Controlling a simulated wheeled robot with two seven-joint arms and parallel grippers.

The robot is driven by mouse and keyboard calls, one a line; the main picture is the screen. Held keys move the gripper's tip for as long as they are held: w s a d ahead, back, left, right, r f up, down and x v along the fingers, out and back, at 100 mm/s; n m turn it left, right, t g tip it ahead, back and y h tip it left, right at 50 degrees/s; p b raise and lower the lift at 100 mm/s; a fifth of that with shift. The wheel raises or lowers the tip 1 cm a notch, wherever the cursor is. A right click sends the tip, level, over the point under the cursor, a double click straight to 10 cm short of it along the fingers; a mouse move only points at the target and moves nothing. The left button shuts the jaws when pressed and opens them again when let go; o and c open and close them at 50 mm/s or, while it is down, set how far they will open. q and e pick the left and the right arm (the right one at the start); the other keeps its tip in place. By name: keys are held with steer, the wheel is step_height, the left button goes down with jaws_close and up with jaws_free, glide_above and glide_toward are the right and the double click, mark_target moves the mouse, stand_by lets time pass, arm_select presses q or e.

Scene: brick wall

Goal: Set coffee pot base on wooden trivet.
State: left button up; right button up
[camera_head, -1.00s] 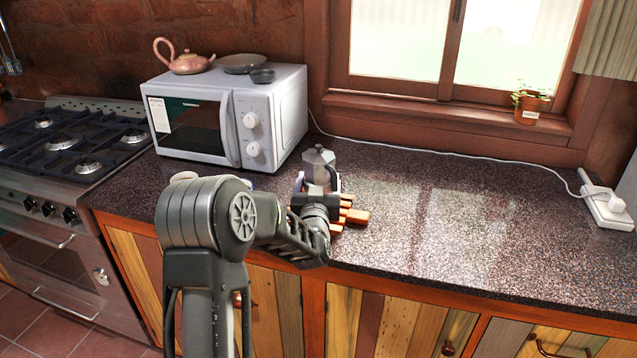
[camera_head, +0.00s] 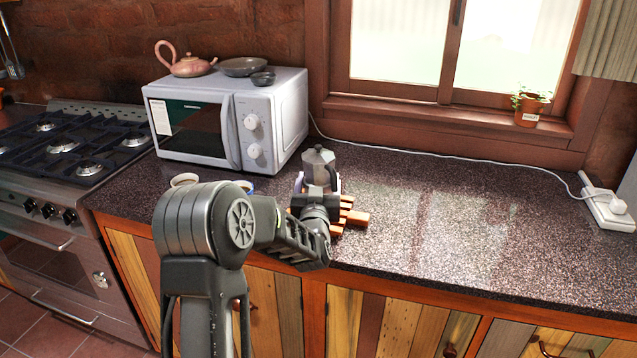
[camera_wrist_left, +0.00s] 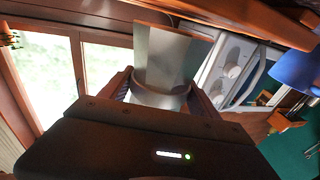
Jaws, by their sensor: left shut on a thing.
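The silver coffee pot base (camera_head: 319,166) stands roughly upright at the counter's front, right of the microwave. My left gripper (camera_head: 316,199) is shut on it from the near side; the pot also shows between the fingers in the left wrist view (camera_wrist_left: 165,62). The wooden trivet (camera_head: 356,218), made of orange-brown slats, lies on the counter at the gripper, its slat ends showing on the right. My gripper hides the pot's bottom and most of the trivet, so I cannot tell whether the pot touches it. My right gripper is not in view.
A white microwave (camera_head: 230,118) stands behind to the left. A white cup (camera_head: 184,179) and a blue-rimmed cup (camera_head: 245,186) are left of the pot, partly behind my arm. A white cable (camera_head: 450,156) runs to a power strip (camera_head: 607,207). The counter (camera_head: 450,220) to the right is clear.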

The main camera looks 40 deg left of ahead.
arm_select(q)
steer(key=f, duration=0.2)
steer(key=shift+s+f+g, duration=0.25)
steer(key=shift+f+g, duration=0.05)
steer(key=shift+f, duration=0.05)
steer(key=o, duration=1.7)
steer(key=shift+c, duration=0.2)
steer(key=shift+f, duration=0.1)
steer(key=shift+s+d+f, duration=0.15)
steer(key=shift+s+d, duration=0.1)
steer(key=shift+s, duration=0.05)
steer(key=s+d, duration=0.1)
steer(key=s+d+r+b, duration=0.1)
steer(key=s, duration=0.1)
steer(key=s+d+r, duration=0.1)
steer(key=s, duration=0.1)
steer(key=shift+s+d, duration=0.1)
steer(key=shift+d, duration=0.05)
steer(key=shift+s+d+r, duration=0.2)
steer(key=shift+s, duration=0.05)
